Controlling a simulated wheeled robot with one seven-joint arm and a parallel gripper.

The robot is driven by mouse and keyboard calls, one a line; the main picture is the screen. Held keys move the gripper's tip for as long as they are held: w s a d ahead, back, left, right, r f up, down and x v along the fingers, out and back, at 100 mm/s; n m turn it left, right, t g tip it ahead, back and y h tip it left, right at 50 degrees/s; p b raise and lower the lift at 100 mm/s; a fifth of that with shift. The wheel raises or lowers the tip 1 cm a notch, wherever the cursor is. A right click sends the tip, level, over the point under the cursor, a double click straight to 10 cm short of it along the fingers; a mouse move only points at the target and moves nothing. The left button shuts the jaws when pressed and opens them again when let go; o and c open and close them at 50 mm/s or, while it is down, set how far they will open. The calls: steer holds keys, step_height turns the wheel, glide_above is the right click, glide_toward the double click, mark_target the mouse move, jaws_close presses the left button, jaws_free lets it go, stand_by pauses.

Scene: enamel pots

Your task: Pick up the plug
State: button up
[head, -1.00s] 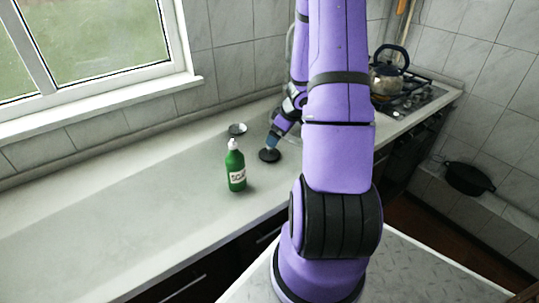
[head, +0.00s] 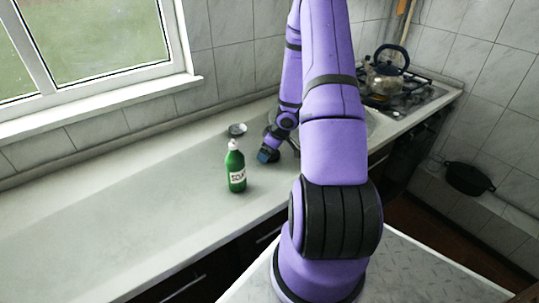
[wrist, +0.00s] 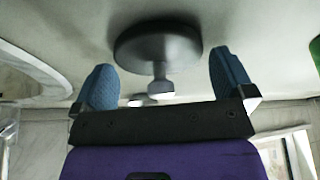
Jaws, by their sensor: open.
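The plug (wrist: 150,45), a dark round disc with a short stem and a pale-tipped knob (wrist: 161,88), stands on the counter in the wrist view. Its knob lies between the two blue fingers of my gripper (wrist: 163,85), seen from this camera, with clear space on both sides. The fingers are open and I see no contact. In the head view my gripper (head: 267,155) is low over the counter, just right of the green bottle, and the plug is hidden behind it.
A green bottle (head: 236,170) stands close to the left of my gripper. The sink rim (wrist: 45,62) shows in the wrist view. A kettle (head: 387,74) stands on the hob (head: 410,98). The counter's left side is clear.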

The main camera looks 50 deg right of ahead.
steer(key=c, duration=0.7)
steer(key=shift+a+r, duration=0.1)
steer(key=shift+r, duration=0.05)
